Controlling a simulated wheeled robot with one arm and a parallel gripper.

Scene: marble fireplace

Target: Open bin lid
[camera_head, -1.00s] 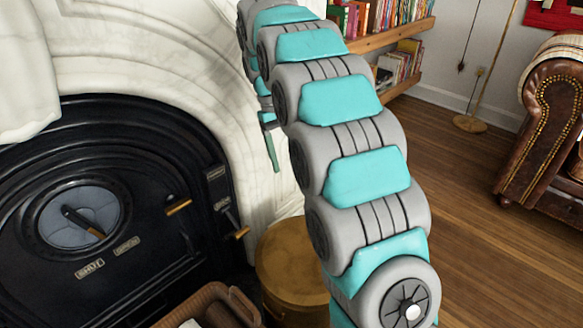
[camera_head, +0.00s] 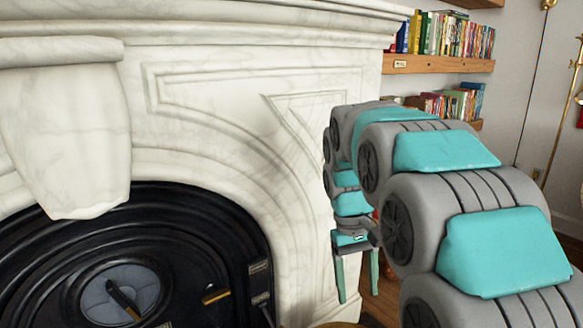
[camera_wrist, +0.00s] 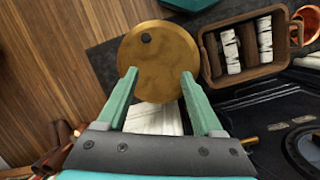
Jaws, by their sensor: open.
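The lid looks closed. My gripper (camera_wrist: 158,74) is open and empty, its two green fingers reaching over the near part of the lid. I cannot tell how high above the lid they are. In the head view, my gripper (camera_head: 358,296) hangs pointing down beside the marble surround, and only a sliver of the bin shows at the bottom edge.
A brown basket (camera_wrist: 212,72) of white logs stands right of the bin. The black fireplace (camera_head: 190,215) and marble surround (camera_head: 215,105) are close to my arm. Wooden floor (camera_wrist: 45,65) lies open on the left in the wrist view. Bookshelves (camera_head: 440,64) stand behind.

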